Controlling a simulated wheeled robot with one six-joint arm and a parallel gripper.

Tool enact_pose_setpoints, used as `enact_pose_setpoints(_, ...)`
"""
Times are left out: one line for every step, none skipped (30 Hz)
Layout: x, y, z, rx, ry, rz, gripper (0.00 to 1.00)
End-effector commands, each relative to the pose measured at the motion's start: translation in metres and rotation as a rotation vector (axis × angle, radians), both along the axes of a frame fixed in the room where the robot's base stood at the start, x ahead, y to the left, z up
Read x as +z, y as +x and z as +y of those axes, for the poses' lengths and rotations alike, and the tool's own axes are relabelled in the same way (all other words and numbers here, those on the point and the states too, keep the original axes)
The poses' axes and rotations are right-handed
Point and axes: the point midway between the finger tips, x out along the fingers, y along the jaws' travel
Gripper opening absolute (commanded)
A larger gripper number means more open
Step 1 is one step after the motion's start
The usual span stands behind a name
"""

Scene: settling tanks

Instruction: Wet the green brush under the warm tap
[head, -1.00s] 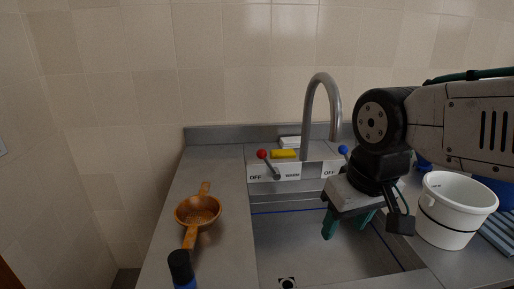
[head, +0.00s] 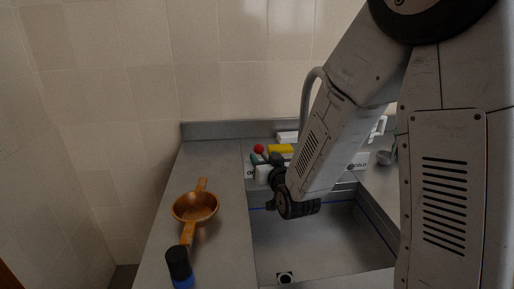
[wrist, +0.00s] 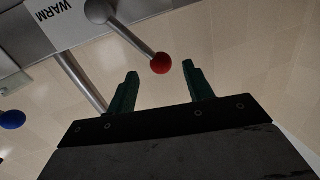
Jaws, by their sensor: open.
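The red-knobbed tap lever (wrist: 133,43) shows in the wrist view beside the WARM label (wrist: 55,10). Its red ball (wrist: 161,63) appears between the tips of my open, empty gripper (wrist: 160,68); contact cannot be told. In the head view my gripper (head: 261,164) is at the tap panel, just below the red ball (head: 259,148). The grey curved spout (head: 308,88) rises behind my arm, which hides part of it. No water shows. I cannot make out the green brush in any view.
A blue ball (wrist: 12,119) shows in the wrist view. A yellow block (head: 280,149) lies behind the panel. An orange-brown strainer (head: 196,208) and a blue-and-black object (head: 180,268) are on the left counter. My arm blocks the right side.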

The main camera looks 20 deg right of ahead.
Motion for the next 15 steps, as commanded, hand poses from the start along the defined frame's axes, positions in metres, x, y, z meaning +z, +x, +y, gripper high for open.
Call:
enact_pose_setpoints(-0.002,0.001,0.000,-0.001,0.000,-0.019,0.52)
enact_pose_setpoints(-0.002,0.001,0.000,-0.002,0.000,-0.030,0.52)
enact_pose_setpoints(-0.001,0.003,0.000,-0.003,0.000,-0.042,0.52)
enact_pose_setpoints(-0.001,0.004,0.000,-0.003,0.000,-0.047,0.52)
enact_pose_setpoints(0.000,0.007,0.000,-0.003,0.000,-0.052,0.52)
enact_pose_setpoints(0.000,0.011,0.000,-0.003,0.000,-0.054,0.52)
enact_pose_setpoints(0.000,0.014,0.000,-0.003,0.000,-0.054,0.52)
enact_pose_setpoints(0.000,0.018,0.000,-0.004,0.000,-0.055,0.52)
enact_pose_setpoints(0.000,0.025,0.000,-0.004,0.000,-0.056,0.52)
enact_pose_setpoints(0.000,0.030,0.000,-0.004,-0.001,-0.055,0.52)
enact_pose_setpoints(0.000,0.035,0.000,-0.004,0.000,-0.055,0.52)
enact_pose_setpoints(0.000,0.042,0.000,-0.003,-0.001,-0.054,0.52)
enact_pose_setpoints(0.000,0.047,0.000,-0.004,-0.001,-0.055,0.52)
enact_pose_setpoints(0.000,0.051,0.000,-0.004,-0.001,-0.055,0.52)
enact_pose_setpoints(0.000,0.057,0.000,-0.004,-0.001,-0.055,0.52)
